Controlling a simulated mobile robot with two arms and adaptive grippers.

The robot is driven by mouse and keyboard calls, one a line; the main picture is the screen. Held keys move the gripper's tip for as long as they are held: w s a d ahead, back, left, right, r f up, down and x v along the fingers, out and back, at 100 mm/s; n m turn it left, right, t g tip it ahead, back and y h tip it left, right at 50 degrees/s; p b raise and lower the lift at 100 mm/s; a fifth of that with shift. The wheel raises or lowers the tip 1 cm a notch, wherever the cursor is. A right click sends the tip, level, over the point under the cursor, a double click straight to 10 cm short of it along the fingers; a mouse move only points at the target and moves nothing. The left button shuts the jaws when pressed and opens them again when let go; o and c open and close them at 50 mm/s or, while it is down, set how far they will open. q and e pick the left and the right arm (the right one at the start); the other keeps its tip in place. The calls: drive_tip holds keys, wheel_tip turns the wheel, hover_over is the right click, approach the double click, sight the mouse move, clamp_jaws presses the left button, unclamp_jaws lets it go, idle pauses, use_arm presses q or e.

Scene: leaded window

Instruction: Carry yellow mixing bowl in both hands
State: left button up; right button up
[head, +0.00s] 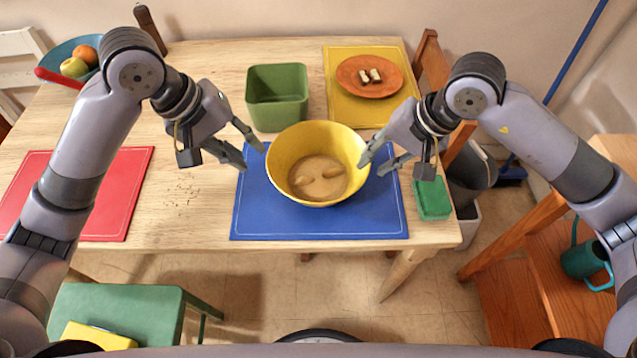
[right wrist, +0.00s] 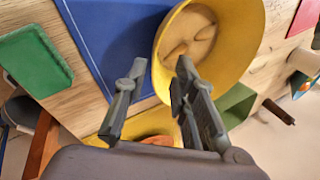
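The yellow mixing bowl (head: 318,130) sits upright on the blue mat (head: 265,222), with tan dough-like contents inside. It also shows in the right wrist view (right wrist: 245,50). My left gripper (head: 254,158) is open just left of the bowl, its fingers apart and one tip close to the rim. My right gripper (head: 372,167) is open at the bowl's right side. In the right wrist view its fingers (right wrist: 160,65) are apart, one overlapping the bowl and the other over the mat. Whether either gripper touches the bowl cannot be told.
A green square container (head: 277,85) stands behind the bowl. A yellow mat (head: 345,110) with an orange plate (head: 352,82) lies back right. A green sponge-like block (head: 431,200) is near the right edge. A red mat (head: 115,190) lies left. Chairs stand around the table.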

drive_tip(key=v, duration=0.4)
drive_tip(key=shift+f, duration=0.1)
idle(0.4)
